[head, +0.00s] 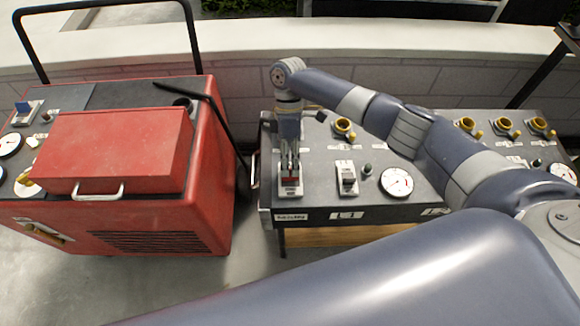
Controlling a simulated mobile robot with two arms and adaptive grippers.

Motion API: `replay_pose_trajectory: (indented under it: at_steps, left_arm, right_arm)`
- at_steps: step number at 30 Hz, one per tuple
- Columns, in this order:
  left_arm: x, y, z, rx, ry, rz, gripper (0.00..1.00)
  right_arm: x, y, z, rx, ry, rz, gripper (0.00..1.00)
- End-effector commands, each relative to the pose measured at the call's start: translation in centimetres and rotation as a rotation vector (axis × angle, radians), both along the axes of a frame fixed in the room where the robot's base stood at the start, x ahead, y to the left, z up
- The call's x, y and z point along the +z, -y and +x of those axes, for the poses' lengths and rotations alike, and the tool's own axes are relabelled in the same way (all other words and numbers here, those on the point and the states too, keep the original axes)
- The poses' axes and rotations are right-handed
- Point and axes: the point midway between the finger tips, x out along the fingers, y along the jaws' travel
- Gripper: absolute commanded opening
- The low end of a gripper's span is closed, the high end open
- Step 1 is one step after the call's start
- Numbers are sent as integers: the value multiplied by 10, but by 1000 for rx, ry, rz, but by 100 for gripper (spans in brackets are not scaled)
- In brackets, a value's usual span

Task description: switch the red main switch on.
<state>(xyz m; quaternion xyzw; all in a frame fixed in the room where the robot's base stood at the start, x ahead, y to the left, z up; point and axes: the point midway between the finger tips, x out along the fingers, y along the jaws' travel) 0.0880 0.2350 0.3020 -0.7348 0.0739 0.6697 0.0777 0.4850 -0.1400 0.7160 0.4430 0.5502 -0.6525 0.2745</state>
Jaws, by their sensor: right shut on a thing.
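The red main switch (290,181) sits in a pale base at the left front corner of the dark control panel, above a label that reads MAIN. My right gripper (289,168) points down onto it from above, with its fingers closed around the red lever. The fingers and the wrist hide part of the lever, so its exact tilt is hard to tell. My left gripper is not in view.
Right of the main switch are a dark switch (347,178) and a round gauge (396,182). Several yellow valves line the panel's back. A red cart (150,230) with a black handle stands close on the left. A low wall (250,80) runs behind.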

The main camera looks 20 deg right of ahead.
Motion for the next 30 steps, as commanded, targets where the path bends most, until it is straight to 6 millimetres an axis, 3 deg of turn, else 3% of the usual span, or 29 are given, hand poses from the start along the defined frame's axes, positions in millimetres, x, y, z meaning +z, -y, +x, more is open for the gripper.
replay_pose_trajectory:
  at_steps: [11, 12, 14, 24, 30]
  left_arm:
    - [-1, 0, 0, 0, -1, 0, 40]
    - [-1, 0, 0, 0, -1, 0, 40]
    - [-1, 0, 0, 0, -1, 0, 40]
    - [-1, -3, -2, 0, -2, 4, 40]
    - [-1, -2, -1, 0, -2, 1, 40]
  right_arm:
    - [0, 0, 1, -1, -7, 5, 0]
    - [0, 0, 1, -1, -7, 5, 19]
    - [0, 0, 1, -1, -7, 5, 30]
    - [2, 0, 1, -1, -7, 4, 30]
    - [20, 2, 12, -2, -5, 5, 30]
